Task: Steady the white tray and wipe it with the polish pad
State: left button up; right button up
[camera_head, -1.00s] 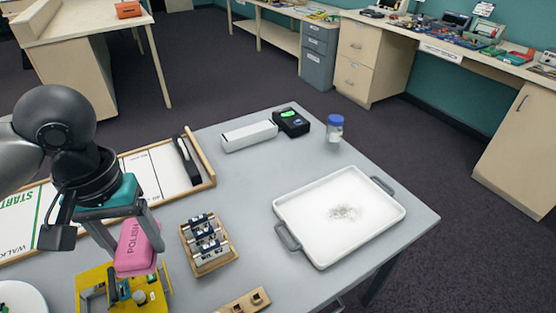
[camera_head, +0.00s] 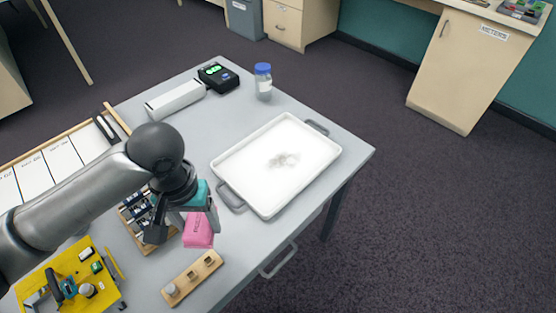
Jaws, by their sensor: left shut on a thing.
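My left gripper (camera_head: 198,217) is shut on the pink polish pad (camera_head: 200,232), just to the left of the tray's near handle (camera_head: 231,196). The pad is apart from the smudge, outside the tray. The gripper partly hides the pad's top. My right gripper is not in view.
A blue-capped jar (camera_head: 263,83), a black device (camera_head: 218,77) and a white box (camera_head: 175,100) stand behind the tray. A wooden rack (camera_head: 140,233), a wooden peg block (camera_head: 193,278) and a yellow board (camera_head: 72,280) are at the left and front. The table's right edge is clear.

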pick_arm(q)
jog(key=shift+s+a+f, duration=0.1)
jog(key=shift+s+f, duration=0.15)
jog(key=shift+f, duration=0.25)
jog(key=shift+s+a+f, duration=0.1)
jog(key=shift+s+f, duration=0.15)
jog(key=shift+f, duration=0.25)
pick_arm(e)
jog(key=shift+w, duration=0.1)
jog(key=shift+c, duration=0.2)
